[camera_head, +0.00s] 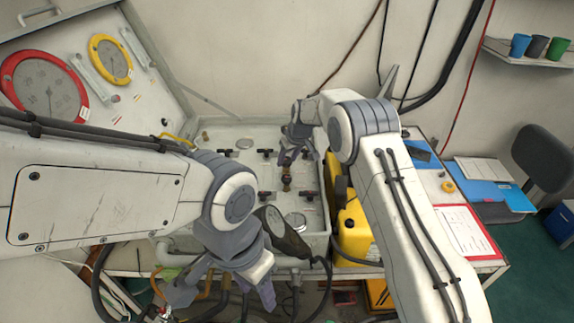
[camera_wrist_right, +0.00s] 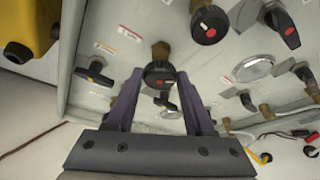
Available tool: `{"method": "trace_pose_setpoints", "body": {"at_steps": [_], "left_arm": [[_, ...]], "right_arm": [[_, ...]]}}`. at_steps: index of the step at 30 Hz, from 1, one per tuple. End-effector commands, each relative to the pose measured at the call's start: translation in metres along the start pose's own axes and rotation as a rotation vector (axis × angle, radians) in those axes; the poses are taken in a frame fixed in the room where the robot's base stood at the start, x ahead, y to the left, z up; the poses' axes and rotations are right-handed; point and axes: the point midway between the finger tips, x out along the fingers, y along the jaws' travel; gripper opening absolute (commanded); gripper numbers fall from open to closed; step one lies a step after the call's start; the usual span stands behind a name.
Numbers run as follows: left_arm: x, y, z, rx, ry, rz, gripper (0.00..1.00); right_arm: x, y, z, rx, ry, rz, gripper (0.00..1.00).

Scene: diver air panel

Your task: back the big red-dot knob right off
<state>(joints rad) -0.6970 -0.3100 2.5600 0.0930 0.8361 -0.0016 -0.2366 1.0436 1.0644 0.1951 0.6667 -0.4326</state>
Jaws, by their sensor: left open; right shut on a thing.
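My right gripper (camera_head: 296,154) is over the panel (camera_head: 222,141). In the right wrist view its two fingers (camera_wrist_right: 159,92) stand either side of a round black knob (camera_wrist_right: 157,72) with a red mark and a brass stem, and are shut on it. A second round black knob with a red dot (camera_wrist_right: 209,24) sits above and to the right, free of the fingers. The two look close in size, so I cannot tell for sure which is the big one. My left gripper (camera_head: 222,294) is open and empty, low in front of the panel's near edge.
Black lever valves (camera_wrist_right: 95,76) and a round gauge (camera_wrist_right: 254,68) surround the held knob. A black handheld device (camera_head: 283,233) lies at the panel's near edge. A yellow container (camera_head: 354,232) stands right of the panel. Hoses hang below, near my left gripper.

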Motion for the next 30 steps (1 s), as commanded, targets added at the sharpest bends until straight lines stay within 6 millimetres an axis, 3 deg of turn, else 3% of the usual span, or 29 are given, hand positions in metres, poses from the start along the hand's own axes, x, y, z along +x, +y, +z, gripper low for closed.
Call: {"method": "trace_pose_setpoints", "body": {"at_steps": [3, 11, 18, 30], "left_arm": [[0.018, -0.001, 0.001, -0.002, 0.000, 0.000, 0.50], [0.031, -0.002, 0.002, -0.005, 0.000, 0.000, 0.50], [0.020, -0.002, 0.001, -0.004, 0.000, 0.000, 0.50], [0.003, 0.000, 0.000, -0.001, 0.000, 0.000, 0.50]], "right_arm": [[0.004, 0.003, 0.001, -0.101, 0.002, -0.042, 0.00], [0.002, 0.005, 0.000, -0.331, -0.001, -0.138, 0.00], [-0.001, 0.007, -0.002, -0.533, -0.004, -0.221, 0.00], [-0.001, 0.008, -0.003, -0.677, -0.006, -0.279, 0.00]]}}
